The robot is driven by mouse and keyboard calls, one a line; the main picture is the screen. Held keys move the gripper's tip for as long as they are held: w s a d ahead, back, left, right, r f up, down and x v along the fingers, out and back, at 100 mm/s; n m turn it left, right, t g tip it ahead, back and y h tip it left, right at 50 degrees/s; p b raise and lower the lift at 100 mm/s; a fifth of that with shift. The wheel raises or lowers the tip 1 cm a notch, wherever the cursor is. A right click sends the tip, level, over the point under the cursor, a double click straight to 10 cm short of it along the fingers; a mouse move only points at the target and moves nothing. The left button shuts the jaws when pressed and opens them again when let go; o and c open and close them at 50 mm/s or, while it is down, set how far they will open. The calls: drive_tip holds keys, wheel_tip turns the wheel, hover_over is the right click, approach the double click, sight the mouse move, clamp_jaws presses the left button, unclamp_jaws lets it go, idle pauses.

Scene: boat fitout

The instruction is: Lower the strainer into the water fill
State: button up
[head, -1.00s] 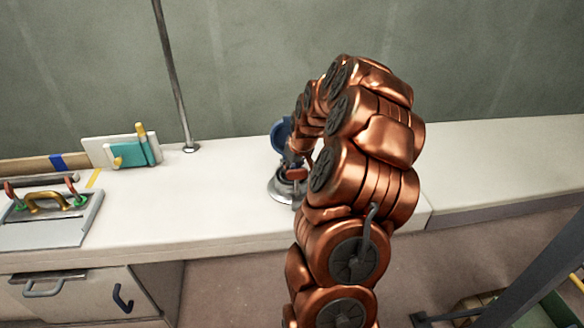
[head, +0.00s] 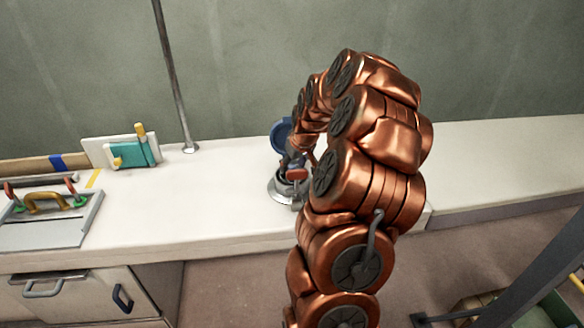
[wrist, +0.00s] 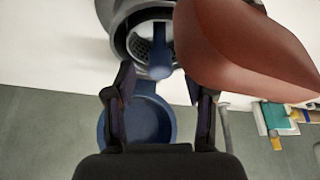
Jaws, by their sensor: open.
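The water fill (head: 277,194) is a round grey metal fitting on the white counter, partly behind my arm in the head view. Its dark collar (wrist: 119,38) is at the top of the wrist view. Its blue round cap (head: 280,132) stands open; it also shows between and below my fingers in the wrist view (wrist: 147,122). The strainer (wrist: 141,48), grey and perforated with a blue handle (wrist: 160,58), appears inside the collar; how deep it sits I cannot tell. My gripper (wrist: 160,82) is open, its fingertips apart on either side, just short of the blue handle.
A reddish-brown rounded part (wrist: 245,50) covers the right of the collar. A thin metal pole (head: 173,75) rises from the counter to the left. A teal block and white board (head: 122,152) stand farther left. The counter right of my arm is clear.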

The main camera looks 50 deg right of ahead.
drive_tip(key=v, duration=1)
drive_tip(key=shift+a, duration=0.15)
drive_tip(key=s+a+r+n+g+y+p, duration=0.1)
drive_tip(key=s+a+r+p, duration=0.15)
drive_tip(key=a, duration=0.95)
drive_tip(key=s+a+r+n+g+y+p, duration=0.1)
drive_tip(key=s+a+r+n+p, duration=0.15)
drive_tip(key=a, duration=0.85)
drive_tip(key=s+a+r+g+p, duration=0.1)
drive_tip(key=s+a+g+p, duration=0.1)
drive_tip(key=s+a, duration=0.4)
drive_tip(key=s+a+r+g+p, duration=0.2)
drive_tip(key=s+a, duration=0.5)
drive_tip(key=s, duration=0.7)
drive_tip(key=shift+s+h+p, duration=0.3)
drive_tip(key=shift+s+h, duration=0.1)
drive_tip(key=shift+m, duration=0.25)
